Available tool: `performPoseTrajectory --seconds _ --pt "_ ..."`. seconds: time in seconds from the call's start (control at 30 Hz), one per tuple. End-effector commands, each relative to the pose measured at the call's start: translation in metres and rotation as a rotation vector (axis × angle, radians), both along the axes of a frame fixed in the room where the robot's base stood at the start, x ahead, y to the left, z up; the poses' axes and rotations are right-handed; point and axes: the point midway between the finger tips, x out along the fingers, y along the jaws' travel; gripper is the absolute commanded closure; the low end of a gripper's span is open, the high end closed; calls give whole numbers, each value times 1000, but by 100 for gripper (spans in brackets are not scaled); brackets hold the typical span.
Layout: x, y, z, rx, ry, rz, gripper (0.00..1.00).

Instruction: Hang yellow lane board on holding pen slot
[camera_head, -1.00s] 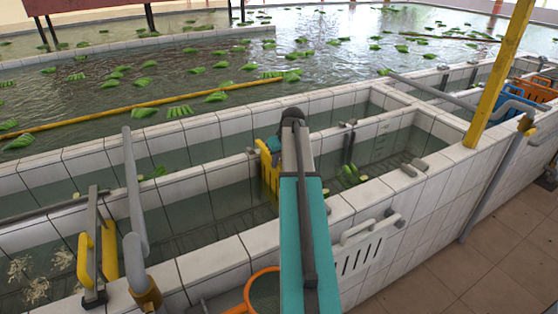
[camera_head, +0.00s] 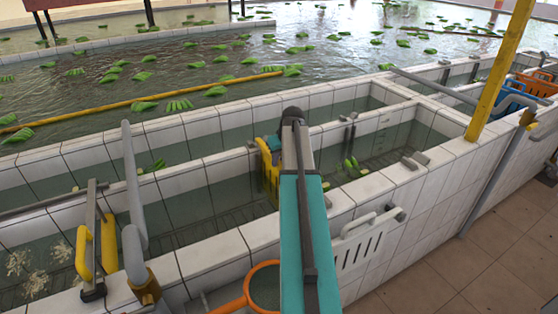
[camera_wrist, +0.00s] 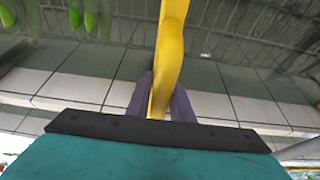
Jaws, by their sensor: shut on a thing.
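The yellow lane board (camera_head: 269,172) shows in the head view just left of my arm's end, upright over the water channel with slots in its face. My arm hides its right part. In the wrist view it is a curved yellow piece (camera_wrist: 171,50) seen nearly edge-on. My gripper (camera_wrist: 160,95) has its purple fingers shut on it, one on each side. In the head view my arm mostly hides the gripper. Dark brackets (camera_head: 349,140) stand on the middle tiled wall to the right of the board. I cannot tell which fitting is the holding pen slot.
White tiled walls (camera_head: 215,250) border the water channels. Another yellow piece (camera_head: 83,254) is on a grey rail at left. A white slotted board (camera_head: 362,246) hangs on the outer wall. An orange-rimmed basket (camera_head: 247,291) is near my arm. Green bunches (camera_head: 352,168) float at right.

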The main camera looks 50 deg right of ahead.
Motion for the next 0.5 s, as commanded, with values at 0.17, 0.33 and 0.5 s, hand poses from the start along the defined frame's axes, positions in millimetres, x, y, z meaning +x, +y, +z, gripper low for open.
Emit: performPoseTrajectory --seconds 0.17,0.33,0.5 --pt "0 0 0 0 -1 0 100" --pt "0 0 -2 0 -1 0 100" --pt "0 0 -3 0 -1 0 100"
